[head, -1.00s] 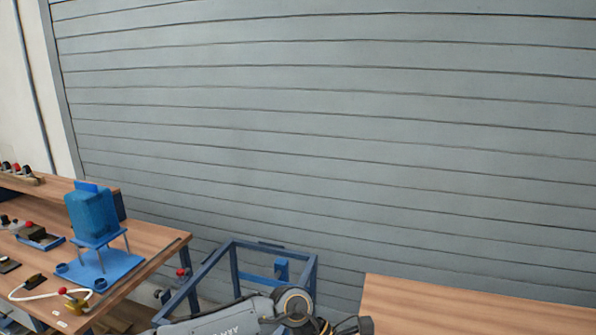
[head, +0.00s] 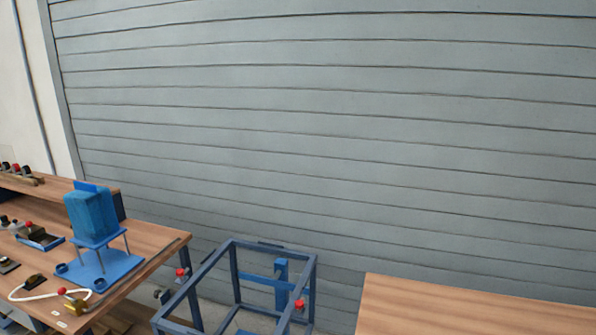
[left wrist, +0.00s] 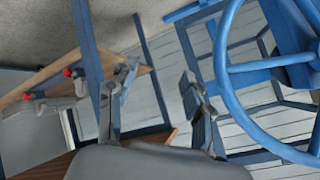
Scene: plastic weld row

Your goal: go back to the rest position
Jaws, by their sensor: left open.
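My left gripper (left wrist: 160,100) shows in the left wrist view with its two fingers apart and nothing between them. It is not in the head view now. My right gripper is in neither view. In the left wrist view a large blue wheel (left wrist: 225,65) is at the right, beside the gripper's right finger; I cannot tell the gap between them. Blue frame bars and a wooden surface lie behind the fingers.
In the head view a blue metal frame (head: 235,283) with red knobs stands between a wooden bench (head: 160,237) at left and a wooden table (head: 470,308) at right. A blue fixture (head: 105,268) carrying a blue block (head: 92,215) stands on the bench. A grey slatted wall (head: 330,130) is behind.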

